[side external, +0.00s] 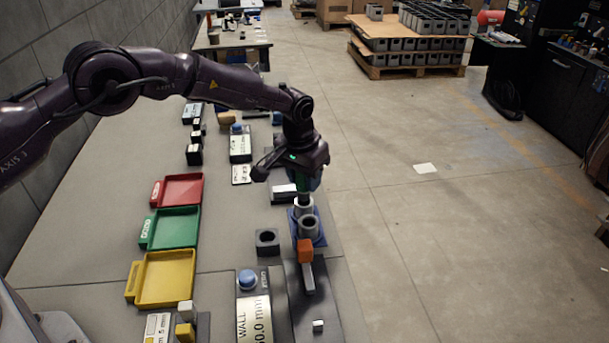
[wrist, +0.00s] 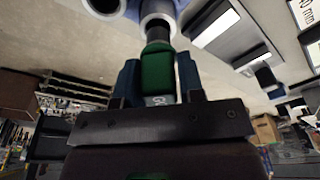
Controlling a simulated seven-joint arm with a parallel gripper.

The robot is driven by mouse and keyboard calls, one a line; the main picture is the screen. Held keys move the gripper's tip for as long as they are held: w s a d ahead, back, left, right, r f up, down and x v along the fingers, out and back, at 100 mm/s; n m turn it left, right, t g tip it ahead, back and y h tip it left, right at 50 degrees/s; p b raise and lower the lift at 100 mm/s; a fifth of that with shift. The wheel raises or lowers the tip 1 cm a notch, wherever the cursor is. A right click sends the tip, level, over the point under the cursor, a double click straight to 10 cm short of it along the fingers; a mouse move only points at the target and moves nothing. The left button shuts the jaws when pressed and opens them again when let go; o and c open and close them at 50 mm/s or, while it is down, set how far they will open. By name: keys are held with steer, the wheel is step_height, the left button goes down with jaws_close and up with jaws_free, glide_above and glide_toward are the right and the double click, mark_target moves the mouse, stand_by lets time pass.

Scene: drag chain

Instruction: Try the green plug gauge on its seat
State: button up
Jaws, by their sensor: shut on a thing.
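My gripper (side external: 304,186) points down at the right side of the bench. Its blue fingers (wrist: 158,72) are shut on the green plug gauge (wrist: 156,64). The gauge also shows as a small green piece under my gripper in the side external view (side external: 302,180). Its dark end points at a pale open ring (wrist: 158,22), which also shows just below the gauge in the side view (side external: 303,205). I cannot tell whether the dark end is inside the ring or just above it. A second grey hollow cylinder (side external: 309,227) stands beside that ring on a blue base (side external: 321,241).
An orange block (side external: 304,251) is close in front of the cylinders. A grey block with a hole (side external: 267,241) is to their left. Red (side external: 181,188), green (side external: 175,229) and yellow (side external: 165,279) trays lie farther left, empty.

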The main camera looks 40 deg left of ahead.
steer(key=shift+f, duration=1.05)
stand_by(0.9)
steer(key=shift+r, duration=2.5)
